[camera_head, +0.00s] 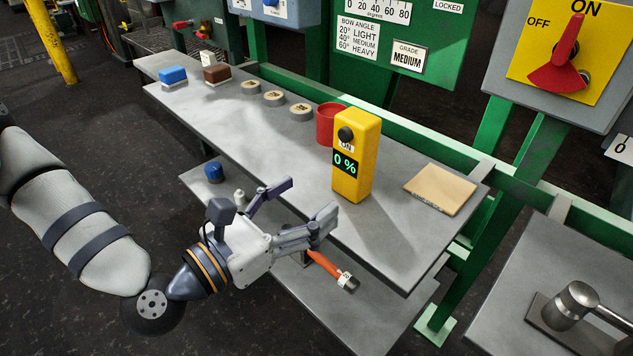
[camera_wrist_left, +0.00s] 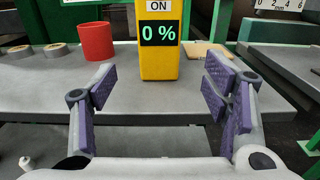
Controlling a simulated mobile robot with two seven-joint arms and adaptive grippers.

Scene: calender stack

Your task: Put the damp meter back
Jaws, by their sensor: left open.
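The damp meter (camera_head: 352,165) is a tall yellow box with a dark knob, an ON label and a display reading 0 %. It stands upright on the grey bench, and it also shows in the left wrist view (camera_wrist_left: 159,58). My left gripper (camera_head: 312,203) is open and empty in front of the meter, at the bench's near edge. In the left wrist view its two purple-padded fingers (camera_wrist_left: 163,88) are spread, with the meter beyond and between them, apart from both. My right gripper is in neither view.
A red cup (camera_head: 327,122) stands just left of the meter, and a tan square pad (camera_head: 440,188) lies to its right. Several round discs (camera_head: 302,111), a brown brush (camera_head: 216,74) and a blue one (camera_head: 173,75) lie further left.

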